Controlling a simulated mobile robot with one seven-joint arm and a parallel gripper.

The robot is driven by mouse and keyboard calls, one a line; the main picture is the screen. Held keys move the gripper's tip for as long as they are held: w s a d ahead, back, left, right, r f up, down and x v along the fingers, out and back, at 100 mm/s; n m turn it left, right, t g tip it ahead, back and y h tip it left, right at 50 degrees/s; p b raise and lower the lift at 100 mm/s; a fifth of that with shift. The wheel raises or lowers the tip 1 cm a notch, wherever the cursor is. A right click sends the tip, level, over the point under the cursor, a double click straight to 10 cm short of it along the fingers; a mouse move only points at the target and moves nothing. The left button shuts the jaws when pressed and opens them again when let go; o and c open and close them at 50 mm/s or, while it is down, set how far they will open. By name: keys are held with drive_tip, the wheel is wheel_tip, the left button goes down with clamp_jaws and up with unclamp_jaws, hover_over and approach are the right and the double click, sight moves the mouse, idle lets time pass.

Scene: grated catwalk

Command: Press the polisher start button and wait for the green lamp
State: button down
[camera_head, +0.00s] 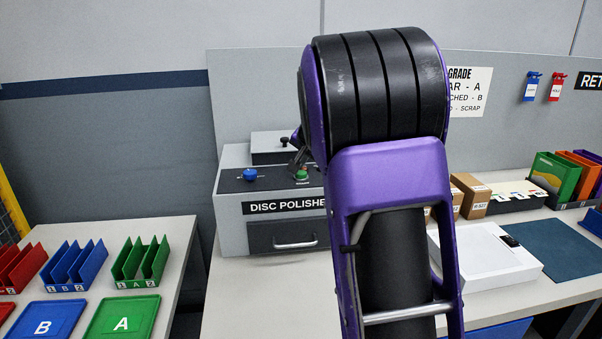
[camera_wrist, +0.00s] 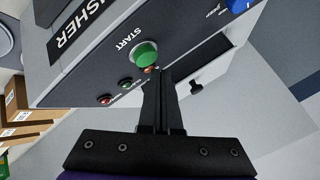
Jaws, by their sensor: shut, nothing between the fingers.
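The disc polisher (camera_head: 232,222) stands on the bench left of my arm, its dark control panel facing up. Its green START button (camera_wrist: 146,52) shows in the wrist view and also in the head view (camera_head: 301,175). My gripper (camera_wrist: 157,76) is shut and empty, its fingertips close beside the button's near edge in the wrist view. I cannot tell whether they touch. A small green lamp (camera_wrist: 129,87) and a red lamp (camera_wrist: 106,99) sit beside the button. Another small reddish lamp (camera_wrist: 148,70) is partly hidden by the fingertips. I cannot tell whether the green lamp is lit.
A blue knob (camera_head: 250,174) is on the panel's left. A white case (camera_head: 480,262) and cardboard boxes (camera_head: 474,197) lie right of my arm. Blue (camera_head: 74,270) and green racks (camera_head: 140,265) stand on the left table. My arm hides the bench's middle.

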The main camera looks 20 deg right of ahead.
sight(301, 174)
drive_tip(key=shift+f+b, duration=0.45)
drive_tip(key=shift+f+b, duration=0.75)
drive_tip(key=shift+f, duration=0.2)
idle(0.8)
drive_tip(key=shift+r, duration=0.1)
drive_tip(key=shift+r+p, duration=1.1)
drive_tip(key=shift+r, duration=0.1)
drive_tip(key=shift+r, duration=0.1)
wheel_tip(301, 174, up, 5)
drive_tip(key=p, duration=0.4)
idle(0.4)
